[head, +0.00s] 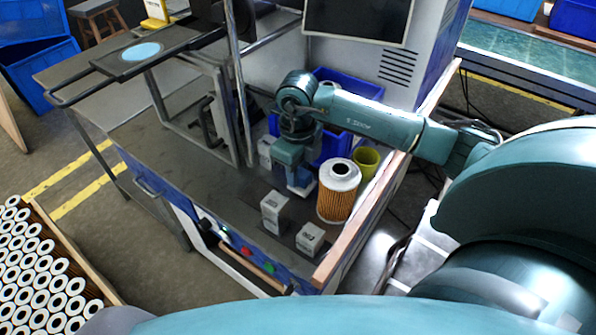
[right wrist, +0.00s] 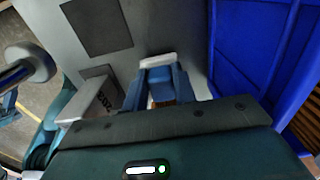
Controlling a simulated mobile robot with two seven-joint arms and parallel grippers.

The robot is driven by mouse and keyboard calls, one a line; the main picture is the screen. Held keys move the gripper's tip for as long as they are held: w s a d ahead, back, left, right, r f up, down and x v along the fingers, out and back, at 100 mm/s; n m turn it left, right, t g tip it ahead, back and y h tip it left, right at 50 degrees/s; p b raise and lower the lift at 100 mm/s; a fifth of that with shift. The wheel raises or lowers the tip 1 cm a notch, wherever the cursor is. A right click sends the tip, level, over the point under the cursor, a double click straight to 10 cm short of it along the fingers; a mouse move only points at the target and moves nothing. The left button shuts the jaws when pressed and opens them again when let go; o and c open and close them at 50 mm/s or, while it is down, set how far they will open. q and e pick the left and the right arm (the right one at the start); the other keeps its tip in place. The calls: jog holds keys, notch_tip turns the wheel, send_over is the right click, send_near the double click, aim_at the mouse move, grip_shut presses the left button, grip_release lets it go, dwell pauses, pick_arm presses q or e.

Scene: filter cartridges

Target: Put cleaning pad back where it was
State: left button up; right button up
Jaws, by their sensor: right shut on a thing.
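My right gripper (head: 296,176) is low over the grey worktop, between the blue bins and the white boxes. It is shut on a small pale pad, which I take to be the cleaning pad (head: 302,188). In the right wrist view the pad's white edge (right wrist: 158,61) shows just beyond the blue fingers (right wrist: 160,84). The fingers hide most of the pad, and I cannot tell whether it touches the worktop. Dark square patches (right wrist: 97,30) lie on the worktop nearby. My left gripper is not in view.
A pleated orange filter cartridge (head: 337,196) stands close right of the gripper, with a yellow-green cup (head: 367,162) behind it. White boxes (head: 273,211) (head: 310,238) stand in front. A blue bin (head: 350,88) is behind. Clear worktop (head: 205,178) lies left.

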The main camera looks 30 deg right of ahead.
jog(key=shift+f, duration=0.55)
jog(key=shift+f, duration=0.2)
jog(key=o, duration=1)
jog(key=shift+c, duration=0.2)
jog(key=shift+r, duration=0.1)
